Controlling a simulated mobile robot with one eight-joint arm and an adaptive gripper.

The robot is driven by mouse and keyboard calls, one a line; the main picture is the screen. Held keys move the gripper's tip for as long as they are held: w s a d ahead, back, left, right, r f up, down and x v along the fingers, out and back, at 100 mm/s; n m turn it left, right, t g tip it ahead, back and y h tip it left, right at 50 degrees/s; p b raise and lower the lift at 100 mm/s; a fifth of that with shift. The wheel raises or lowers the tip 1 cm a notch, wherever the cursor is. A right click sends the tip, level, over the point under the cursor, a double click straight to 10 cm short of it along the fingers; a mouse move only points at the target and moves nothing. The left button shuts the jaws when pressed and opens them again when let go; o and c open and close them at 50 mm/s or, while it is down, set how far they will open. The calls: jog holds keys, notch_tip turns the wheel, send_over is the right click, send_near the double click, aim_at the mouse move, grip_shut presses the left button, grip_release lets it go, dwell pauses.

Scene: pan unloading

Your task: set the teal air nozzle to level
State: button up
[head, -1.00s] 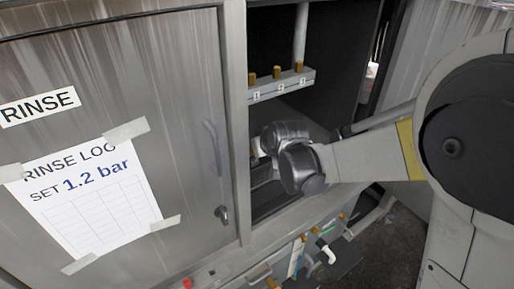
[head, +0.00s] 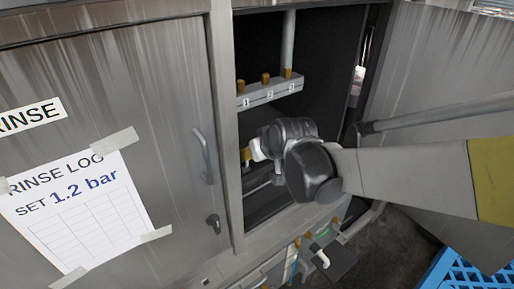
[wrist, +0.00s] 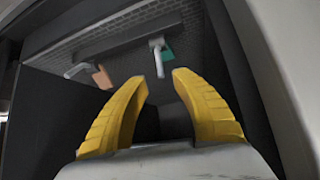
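The teal air nozzle (wrist: 167,53) shows in the wrist view at upper middle, a small teal piece beside a pale grey stem mounted on a dark perforated panel. Its exact tilt is hard to tell. Another nozzle with an orange piece (wrist: 103,77) is to its left, its pale stem slanting down to the left. My gripper (wrist: 162,77) is open, its two yellow fingers apart and nothing between them. The teal nozzle's lower end appears in line with the gap, just beyond the fingertips. In the head view my wrist reaches into the cabinet opening and hides the nozzles.
A shelf (head: 270,94) with numbered labels and several brass fittings is above my wrist. The closed RINSE door (head: 120,140) is left of the opening. A lower rail has several brass fittings and a white tap (head: 321,258). A blue crate (head: 470,275) stands lower right.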

jog(key=shift+v, duration=2.2)
jog(key=s+d+f+m+h, duration=0.1)
jog(key=s+d+m, duration=0.1)
jog(key=s+d, duration=0.6)
jog(key=s+d+f+m+g+h, duration=0.1)
jog(key=s+d+m+h, duration=0.1)
jog(key=s+d, duration=0.6)
jog(key=s, duration=0.5)
jog(key=shift+s+f+m+h, duration=0.15)
jog(key=shift+f+m+h, duration=0.05)
jog(key=shift+m+h, duration=0.1)
